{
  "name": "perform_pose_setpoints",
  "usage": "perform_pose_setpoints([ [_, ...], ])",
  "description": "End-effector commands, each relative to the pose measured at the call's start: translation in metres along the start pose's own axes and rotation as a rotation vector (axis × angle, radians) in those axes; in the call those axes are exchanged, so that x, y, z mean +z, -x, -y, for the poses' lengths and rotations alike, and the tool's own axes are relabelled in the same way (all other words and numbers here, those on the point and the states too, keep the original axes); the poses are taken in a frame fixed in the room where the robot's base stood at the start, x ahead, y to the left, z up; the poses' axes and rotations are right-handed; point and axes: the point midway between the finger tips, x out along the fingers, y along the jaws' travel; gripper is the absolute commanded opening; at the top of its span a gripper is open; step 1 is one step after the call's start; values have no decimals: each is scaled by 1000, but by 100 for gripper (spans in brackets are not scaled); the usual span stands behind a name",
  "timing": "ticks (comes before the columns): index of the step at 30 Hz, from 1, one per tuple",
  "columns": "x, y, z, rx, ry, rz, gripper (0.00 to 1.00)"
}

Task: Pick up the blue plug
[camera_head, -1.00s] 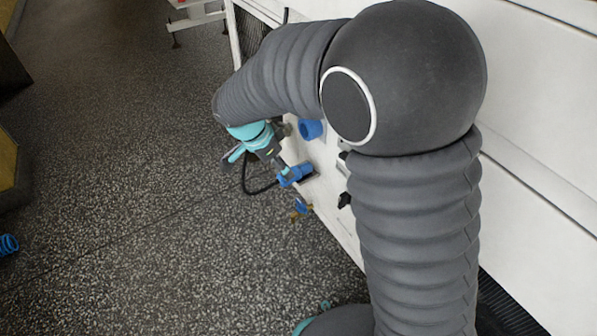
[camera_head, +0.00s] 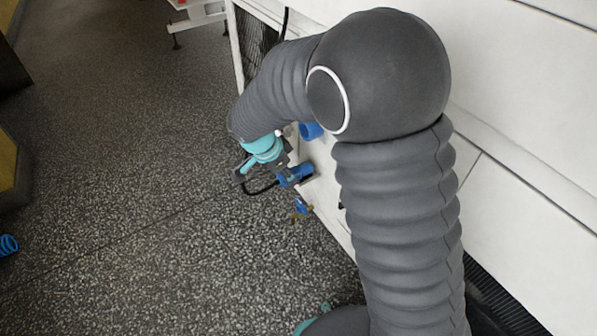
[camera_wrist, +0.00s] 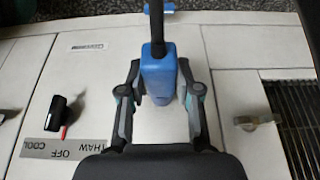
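The blue plug (camera_head: 296,175), with a black cable, sits at the white machine's side panel. In the wrist view the blue plug (camera_wrist: 158,78) stands upright in the picture between the two fingers of my gripper (camera_wrist: 160,78). The fingers are spread, one on each side, with their tips close to its sides; a narrow gap shows on the right, and contact on the left is unclear. In the head view my gripper (camera_head: 264,168) is beside the plug, partly hidden by my own arm. The plug's far end is hidden.
The white machine panel (camera_wrist: 230,50) carries a black switch (camera_wrist: 57,112) and a metal latch (camera_wrist: 250,121). A round blue fitting (camera_head: 310,131) is above the plug; a blue and brass valve (camera_head: 301,206) is below.

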Motion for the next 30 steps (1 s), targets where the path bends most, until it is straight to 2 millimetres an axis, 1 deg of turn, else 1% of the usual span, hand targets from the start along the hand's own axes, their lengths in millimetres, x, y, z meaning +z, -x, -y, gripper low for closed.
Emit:
perform_pose_setpoints([
  [11,0,1,0,-1,0,0,0],
  [16,0,9,1,-3,-1,0,0],
  [20,-5,22,1,-3,-2,-1,0],
  [29,-25,71,1,-5,-2,-1,0],
  [30,-15,71,1,-2,4,0,0],
])
